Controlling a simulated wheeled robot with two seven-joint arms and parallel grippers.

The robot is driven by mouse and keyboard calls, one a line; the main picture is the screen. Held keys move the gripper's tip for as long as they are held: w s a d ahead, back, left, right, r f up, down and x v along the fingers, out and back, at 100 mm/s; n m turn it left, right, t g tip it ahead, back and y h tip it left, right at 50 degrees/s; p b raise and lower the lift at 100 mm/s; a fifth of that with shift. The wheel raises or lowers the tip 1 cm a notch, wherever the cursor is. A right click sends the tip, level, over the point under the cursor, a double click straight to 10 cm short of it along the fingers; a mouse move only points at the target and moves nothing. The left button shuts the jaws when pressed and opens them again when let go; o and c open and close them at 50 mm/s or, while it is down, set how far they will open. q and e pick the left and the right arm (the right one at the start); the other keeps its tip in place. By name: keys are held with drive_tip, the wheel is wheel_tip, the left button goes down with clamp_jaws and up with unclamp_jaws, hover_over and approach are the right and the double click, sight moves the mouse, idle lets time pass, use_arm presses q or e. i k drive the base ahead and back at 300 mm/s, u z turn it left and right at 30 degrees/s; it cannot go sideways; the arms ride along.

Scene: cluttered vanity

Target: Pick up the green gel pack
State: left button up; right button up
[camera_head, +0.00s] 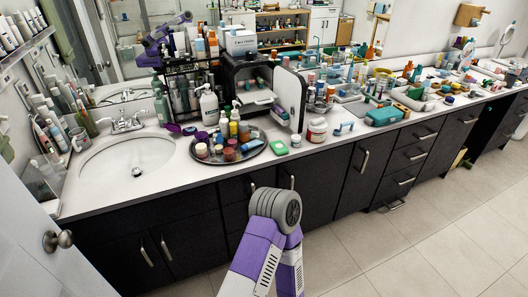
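The green gel pack (279,147) is a small, bright green, flat piece. It lies on the white countertop near its front edge, just right of the dark round tray (258,154). Nothing covers it. One of my arms shows at the bottom middle as purple links with a grey round joint, in front of the cabinets and below the gel pack. No fingertips show on it, and neither of my grippers can be seen.
Bottles and jars crowd the tray. A white jar (317,130) and a small jar (296,140) stand right of the pack. Dark drawers front the counter; the floor (400,245) at right is clear.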

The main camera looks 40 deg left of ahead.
sight(278, 147)
drive_tip(key=u, duration=1.8)
